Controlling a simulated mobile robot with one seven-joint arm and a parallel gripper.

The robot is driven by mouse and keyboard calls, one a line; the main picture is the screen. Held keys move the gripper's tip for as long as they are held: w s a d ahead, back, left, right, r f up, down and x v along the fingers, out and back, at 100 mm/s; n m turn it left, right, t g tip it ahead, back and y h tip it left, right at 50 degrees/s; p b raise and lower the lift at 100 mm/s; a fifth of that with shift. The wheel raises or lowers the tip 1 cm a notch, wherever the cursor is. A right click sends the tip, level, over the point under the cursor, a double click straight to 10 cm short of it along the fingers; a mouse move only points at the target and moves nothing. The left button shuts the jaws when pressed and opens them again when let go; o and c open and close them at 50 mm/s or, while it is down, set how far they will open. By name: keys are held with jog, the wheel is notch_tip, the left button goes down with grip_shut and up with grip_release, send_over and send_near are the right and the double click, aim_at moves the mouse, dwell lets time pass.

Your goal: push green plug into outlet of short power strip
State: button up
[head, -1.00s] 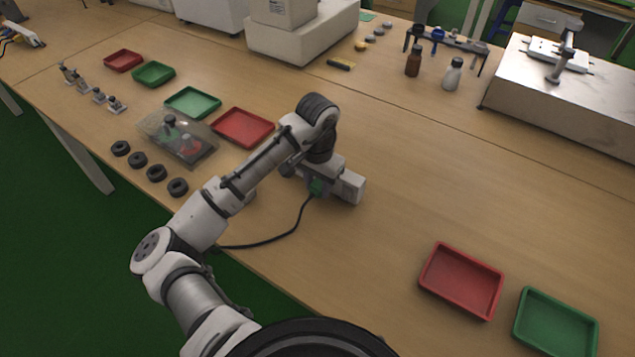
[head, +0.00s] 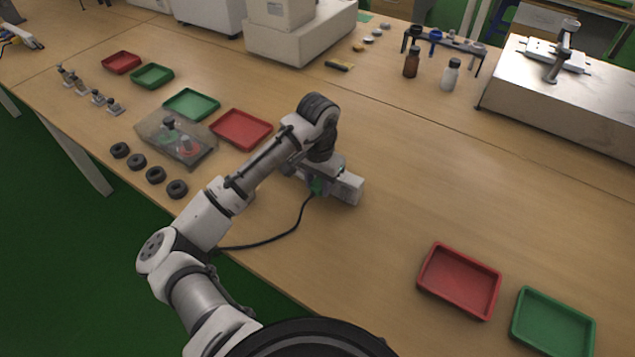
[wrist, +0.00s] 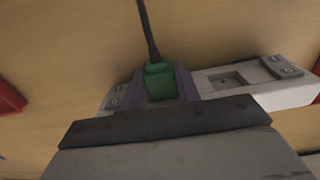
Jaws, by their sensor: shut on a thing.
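The green plug (wrist: 159,82) is between the two fingers of my gripper (wrist: 164,86), with its black cord running up and away in the wrist view. My gripper is shut on it. The short power strip (wrist: 263,90) is a pale block lying under the gripper; one square outlet and a switch show to the right of the plug. The plug sits over the strip, and its prongs are hidden, so I cannot tell how deep it is. In the head view the plug (head: 317,186) and the strip's right end (head: 347,189) show just below my wrist.
A red tray (head: 458,281) and a green tray (head: 552,322) lie at right. A clear box (head: 196,157), black rings (head: 156,175) and another red tray (head: 241,129) are at left.

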jog(key=o, duration=1.1)
jog(key=shift+o, duration=0.2)
